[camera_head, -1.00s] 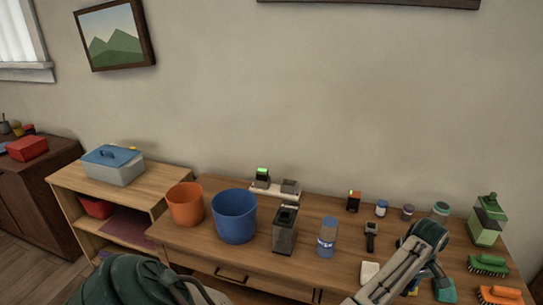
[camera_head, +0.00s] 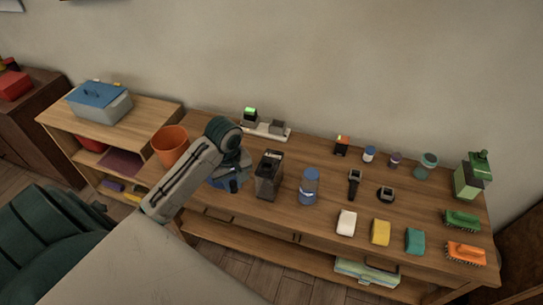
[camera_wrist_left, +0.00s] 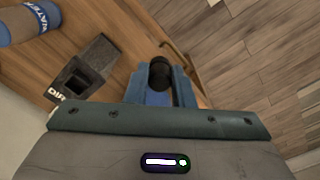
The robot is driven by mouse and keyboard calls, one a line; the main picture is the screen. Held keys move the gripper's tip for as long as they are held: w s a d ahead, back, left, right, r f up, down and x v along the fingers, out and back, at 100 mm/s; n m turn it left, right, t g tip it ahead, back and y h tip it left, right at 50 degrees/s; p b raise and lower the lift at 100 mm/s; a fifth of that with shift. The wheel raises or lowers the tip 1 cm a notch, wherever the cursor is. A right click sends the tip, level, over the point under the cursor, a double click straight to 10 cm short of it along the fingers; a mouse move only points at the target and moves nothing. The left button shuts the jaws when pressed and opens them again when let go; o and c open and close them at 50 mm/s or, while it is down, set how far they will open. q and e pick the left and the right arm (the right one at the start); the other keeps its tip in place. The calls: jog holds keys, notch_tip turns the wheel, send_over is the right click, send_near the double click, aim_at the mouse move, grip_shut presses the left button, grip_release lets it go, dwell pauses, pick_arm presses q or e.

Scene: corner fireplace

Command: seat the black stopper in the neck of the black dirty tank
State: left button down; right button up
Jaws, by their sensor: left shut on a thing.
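The black dirty tank (camera_head: 268,178) stands upright on the table, a dark box with an opening in its top. It also shows at the left in the left wrist view (camera_wrist_left: 86,72), with part of its label and its dark, square-looking opening. My left gripper (camera_head: 236,182) is just left of the tank in the head view, fingers pointing down. In the left wrist view its blue fingers (camera_wrist_left: 160,88) are shut on the black stopper (camera_wrist_left: 159,73), which is apart from the tank. The stopper cannot be made out in the head view. My right gripper is not in view.
A blue bottle (camera_head: 309,187) stands close right of the tank. A white base with two small blocks (camera_head: 265,130) is behind. Sponges (camera_head: 380,232) and brushes (camera_head: 463,219) lie at right.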

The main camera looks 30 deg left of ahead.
pick_arm(q)
jog(key=w, duration=0.9)
jog(key=w+d+f, duration=0.1)
jog(key=w, duration=0.4)
jog(key=shift+w, duration=0.3)
jog(key=shift+w+f+p, duration=0.1)
jog(key=shift+w+p, duration=0.2)
jog(key=shift+w, duration=0.15)
notch_tip(320, 180, down, 3)
jog(key=shift+d+r+p, duration=0.1)
jog(key=shift+p, duration=0.95)
jog(key=shift+s+d+f, duration=0.15)
jog(key=shift+s+f, duration=0.15)
jog(key=shift+f, duration=0.15)
jog(key=c, duration=1.5)
grip_release()
jog(key=shift+w+f, duration=0.15)
jog(key=shift+w, duration=0.1)
jog(key=shift+o, duration=1.2)
jog(key=shift+w+a, duration=0.15)
jog(key=shift+a, duration=0.05)
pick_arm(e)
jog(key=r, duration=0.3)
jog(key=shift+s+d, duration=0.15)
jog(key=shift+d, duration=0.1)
pick_arm(q)
jog(key=shift+r, duration=0.25)
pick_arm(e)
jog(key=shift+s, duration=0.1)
